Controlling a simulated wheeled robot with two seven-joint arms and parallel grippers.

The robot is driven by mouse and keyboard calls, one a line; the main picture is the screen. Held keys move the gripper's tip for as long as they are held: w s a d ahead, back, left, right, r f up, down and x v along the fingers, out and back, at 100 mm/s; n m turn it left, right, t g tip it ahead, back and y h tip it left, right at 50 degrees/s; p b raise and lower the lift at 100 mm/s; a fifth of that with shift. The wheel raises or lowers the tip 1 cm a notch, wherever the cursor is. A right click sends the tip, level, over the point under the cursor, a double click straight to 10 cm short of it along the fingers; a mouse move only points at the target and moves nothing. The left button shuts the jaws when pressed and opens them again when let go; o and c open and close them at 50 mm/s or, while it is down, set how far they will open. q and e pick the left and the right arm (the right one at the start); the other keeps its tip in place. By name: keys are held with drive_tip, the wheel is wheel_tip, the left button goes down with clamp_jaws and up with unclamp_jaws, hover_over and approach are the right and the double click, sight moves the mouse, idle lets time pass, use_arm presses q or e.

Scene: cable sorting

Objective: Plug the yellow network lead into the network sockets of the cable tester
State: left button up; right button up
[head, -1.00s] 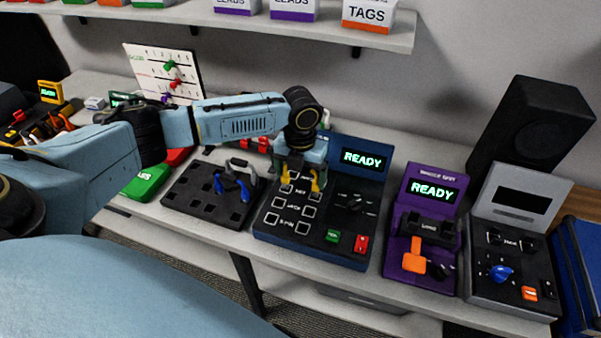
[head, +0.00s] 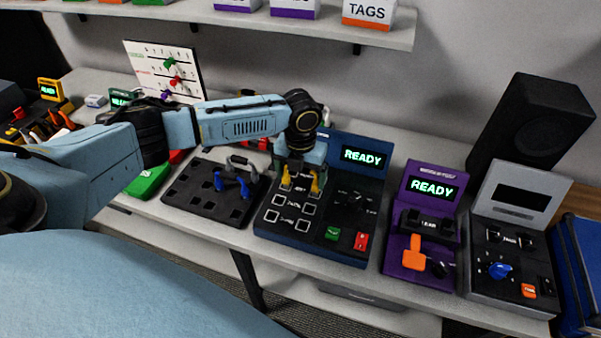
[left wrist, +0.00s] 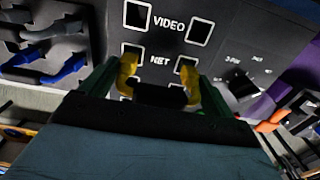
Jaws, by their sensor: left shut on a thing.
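The blue cable tester (head: 340,215) stands on the bench with a lit READY screen. Its black panel has rows of paired square sockets. My left gripper (head: 302,180) is over the upper socket rows, shut on the yellow network lead (head: 317,184). In the left wrist view, the lead's two yellow ends (left wrist: 128,68) point at the NET row, with a dark middle part between my gripper's fingers (left wrist: 155,95). The NET sockets (left wrist: 131,51) show just beyond the yellow tips. Whether the tips touch or enter them, I cannot tell. My right gripper is not in view.
A black holder (head: 190,195) with blue and grey leads lies left of the tester. A purple tester (head: 408,255) with an orange lead and a grey tester (head: 520,285) stand to the right. A black speaker (head: 530,125) is behind, and a shelf (head: 300,22) hangs above.

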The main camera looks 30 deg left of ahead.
use_arm(q)
drive_tip(key=shift+f, duration=0.3)
idle(0.5)
drive_tip(key=o, duration=0.7)
drive_tip(key=shift+o, duration=0.2)
drive_tip(key=shift+p, duration=0.3)
wheel_tip(320, 180, up, 8)
drive_tip(key=p, duration=0.8)
